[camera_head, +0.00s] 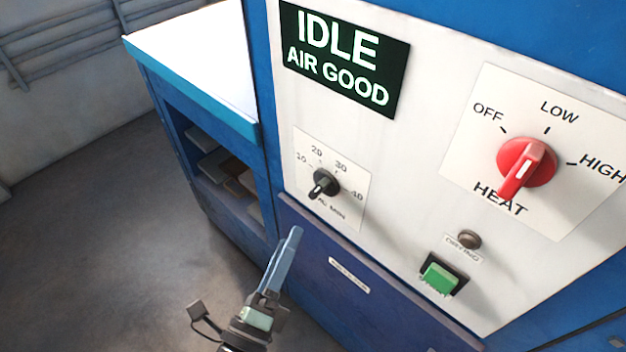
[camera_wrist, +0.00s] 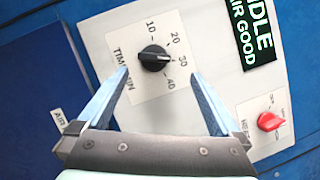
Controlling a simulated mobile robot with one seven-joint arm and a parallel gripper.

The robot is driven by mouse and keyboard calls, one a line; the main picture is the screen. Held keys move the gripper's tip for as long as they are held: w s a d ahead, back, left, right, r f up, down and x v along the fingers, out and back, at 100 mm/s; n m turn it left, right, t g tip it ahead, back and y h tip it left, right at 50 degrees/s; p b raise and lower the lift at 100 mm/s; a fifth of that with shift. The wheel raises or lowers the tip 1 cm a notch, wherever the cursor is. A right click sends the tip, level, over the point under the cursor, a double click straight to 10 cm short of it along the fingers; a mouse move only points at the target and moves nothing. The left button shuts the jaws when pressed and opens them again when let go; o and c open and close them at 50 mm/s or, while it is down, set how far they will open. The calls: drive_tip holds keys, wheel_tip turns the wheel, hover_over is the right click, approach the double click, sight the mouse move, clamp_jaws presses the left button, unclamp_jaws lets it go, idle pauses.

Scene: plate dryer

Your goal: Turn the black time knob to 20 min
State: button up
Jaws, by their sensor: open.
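The black time knob (camera_head: 325,183) sits on a white dial plate marked 10, 20, 30 and 40, at the lower left of the white panel. In the wrist view the knob (camera_wrist: 154,58) has a white mark that seems to face between 20 and 30; the exact setting is unclear. My gripper (camera_head: 294,233) is below and left of the knob in the head view, apart from it, with its fingers seen nearly edge-on. In the wrist view my gripper (camera_wrist: 161,75) is open and empty, and the knob appears between and beyond the fingertips.
A red heat knob (camera_head: 526,163) is at the panel's right. A green button (camera_head: 439,278) and a small round lamp (camera_head: 469,239) sit below it. The display (camera_head: 345,58) reads IDLE, AIR GOOD. A blue cover (camera_head: 370,275) lies below the time dial. Floor at left is clear.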

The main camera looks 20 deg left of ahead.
sight(315, 193)
drive_tip(key=shift+m, duration=0.3)
drive_tip(key=w, duration=0.4)
drive_tip(key=w+p, duration=0.1)
drive_tip(key=w, duration=0.3)
drive_tip(key=w+r+p, duration=0.1)
drive_tip(key=w, duration=0.3)
drive_tip(key=shift+d, duration=0.15)
drive_tip(key=shift+c, duration=0.2)
drive_tip(key=c, duration=1.1)
drive_tip(key=shift+p, duration=0.3)
drive_tip(key=shift+r, duration=0.1)
